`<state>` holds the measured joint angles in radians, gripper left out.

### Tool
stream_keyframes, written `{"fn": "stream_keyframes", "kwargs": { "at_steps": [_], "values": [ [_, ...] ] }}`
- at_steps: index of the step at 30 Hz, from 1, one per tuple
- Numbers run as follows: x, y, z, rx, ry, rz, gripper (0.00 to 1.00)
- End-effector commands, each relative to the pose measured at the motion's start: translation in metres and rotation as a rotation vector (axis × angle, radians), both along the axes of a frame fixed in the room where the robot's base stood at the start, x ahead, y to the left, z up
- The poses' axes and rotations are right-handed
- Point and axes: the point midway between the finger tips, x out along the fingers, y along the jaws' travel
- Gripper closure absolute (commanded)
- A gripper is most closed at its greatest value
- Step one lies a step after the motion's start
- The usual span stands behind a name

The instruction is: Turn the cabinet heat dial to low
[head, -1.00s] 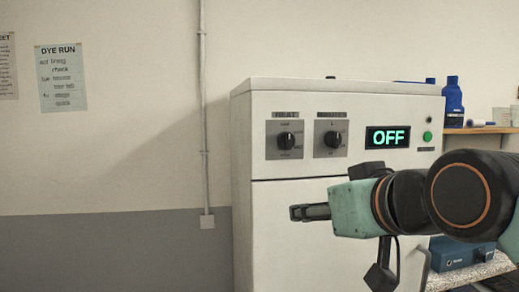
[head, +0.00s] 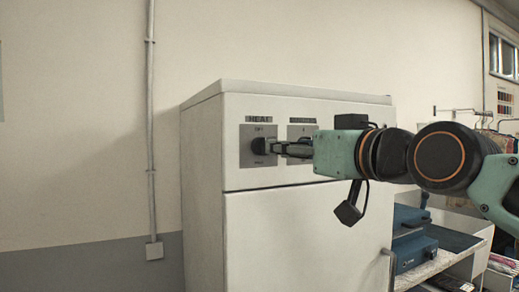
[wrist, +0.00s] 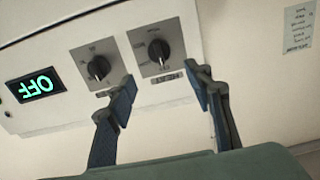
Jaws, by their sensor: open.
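The heat dial is a black knob (head: 258,146) on a grey plate under a HEAT label, upper left on the white cabinet's front. In the wrist view the heat dial (wrist: 158,51) appears upside down, beyond the fingertips and roughly between them. My gripper (head: 270,147) comes in from the right at the dial's height, its tips overlapping the knob's right side in the head view. In the wrist view my gripper (wrist: 162,92) is open, with empty space between its blue-padded fingers. Contact with the knob cannot be told.
A second dial (wrist: 98,68) sits beside the heat dial; my gripper mostly covers its plate in the head view. A green display (wrist: 36,86) reads OFF. A shelf with blue boxes (head: 414,252) stands right of the cabinet.

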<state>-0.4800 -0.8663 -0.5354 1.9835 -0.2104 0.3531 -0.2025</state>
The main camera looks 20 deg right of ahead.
Motion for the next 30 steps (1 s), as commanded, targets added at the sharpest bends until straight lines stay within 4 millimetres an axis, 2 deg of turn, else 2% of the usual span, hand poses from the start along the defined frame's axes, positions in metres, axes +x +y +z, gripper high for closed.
{"fn": "stream_keyframes", "kwargs": {
  "at_steps": [15, 21, 30],
  "values": [
    [0.086, 0.005, 0.0, 0.0, 0.005, 0.003, 0.53],
    [0.102, 0.005, 0.0, 0.0, 0.003, 0.001, 0.53],
    [0.105, 0.005, 0.0, 0.0, 0.002, 0.001, 0.53]
  ]
}}
